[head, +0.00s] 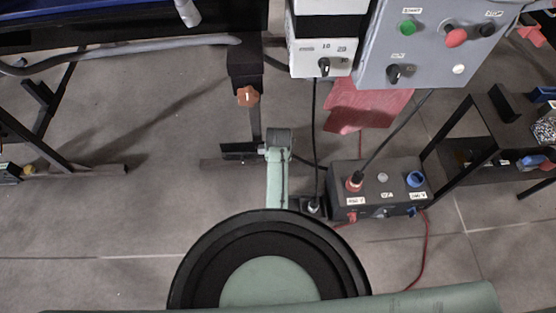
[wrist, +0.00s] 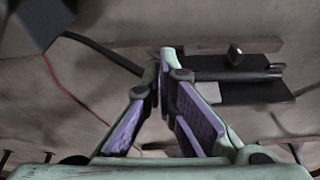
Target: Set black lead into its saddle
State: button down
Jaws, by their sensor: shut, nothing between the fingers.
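My gripper (head: 278,142) is low over the floor side in the head view. In the wrist view its purple-padded fingers come together at the tips (wrist: 166,66), with nothing visible between them. A black lead (wrist: 104,52) runs from the upper left to just behind the fingertips, where its end is hidden. Black leads also hang in the head view, one (head: 315,135) from the white box. A dark bracket (head: 238,151), possibly the saddle, is just left of my gripper. It also shows right of the fingertips in the wrist view (wrist: 240,92).
A dark connector box (head: 342,203) with red and blue sockets stands right of my gripper. A grey control panel (head: 430,60) and the white box (head: 306,58) are above. An orange knob (head: 248,96) sits on a dark post.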

jog(key=shift+v, duration=1.55)
jog(key=shift+s+f, duration=0.1)
